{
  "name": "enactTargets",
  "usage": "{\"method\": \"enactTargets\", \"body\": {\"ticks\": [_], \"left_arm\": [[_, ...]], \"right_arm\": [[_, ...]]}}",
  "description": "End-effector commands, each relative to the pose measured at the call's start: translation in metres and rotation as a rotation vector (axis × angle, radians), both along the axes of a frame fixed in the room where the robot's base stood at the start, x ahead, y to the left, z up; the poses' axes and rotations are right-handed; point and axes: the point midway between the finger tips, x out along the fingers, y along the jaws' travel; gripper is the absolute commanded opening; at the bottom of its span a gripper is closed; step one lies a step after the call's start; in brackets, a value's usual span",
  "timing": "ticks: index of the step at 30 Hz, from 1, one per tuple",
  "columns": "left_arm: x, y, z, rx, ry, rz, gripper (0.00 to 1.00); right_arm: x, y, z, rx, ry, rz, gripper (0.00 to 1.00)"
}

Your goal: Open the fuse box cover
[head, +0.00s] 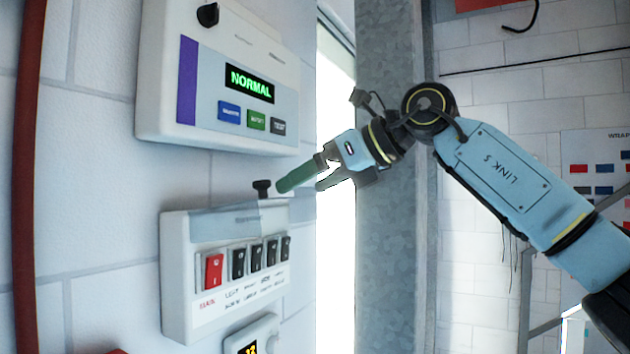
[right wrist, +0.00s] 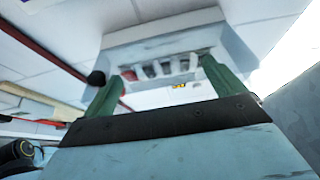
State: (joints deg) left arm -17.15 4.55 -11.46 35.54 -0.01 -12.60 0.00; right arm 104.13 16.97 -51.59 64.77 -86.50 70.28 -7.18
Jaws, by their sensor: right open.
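The fuse box (head: 176,285) is a white wall box with one red switch and several black ones, all uncovered. Its cover (head: 225,224) looks like a clear grey panel sticking out from the box's upper edge, seen nearly edge-on, apparently swung up. A black knob (head: 262,186) stands up from the panel. My right gripper (head: 302,186), with green fingers, is open and empty, just right of the knob and apparently apart from it. In the right wrist view, the open fingers (right wrist: 162,84) frame the fuse box switches (right wrist: 165,65). My left gripper is out of view.
A white control box (head: 155,110) with a green NORMAL display hangs above the fuse box. A smaller device (head: 250,340) sits below it. A red pipe (head: 25,170) runs down the left wall, and a grey metal post (head: 385,260) stands behind my right gripper.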

Motion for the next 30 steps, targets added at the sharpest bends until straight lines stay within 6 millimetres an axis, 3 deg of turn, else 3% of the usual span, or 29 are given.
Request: {"method": "enactTargets", "body": {"ticks": [8,21,30], "left_arm": [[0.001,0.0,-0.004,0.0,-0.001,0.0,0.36],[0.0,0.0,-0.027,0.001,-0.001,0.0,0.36],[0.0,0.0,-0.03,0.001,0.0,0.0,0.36]], "right_arm": [[-0.004,-0.009,0.005,0.003,-0.003,-0.003,0.95],[-0.046,-0.08,0.044,0.002,-0.002,-0.002,0.95],[-0.06,-0.103,0.058,0.0,-0.001,0.0,0.95]]}}
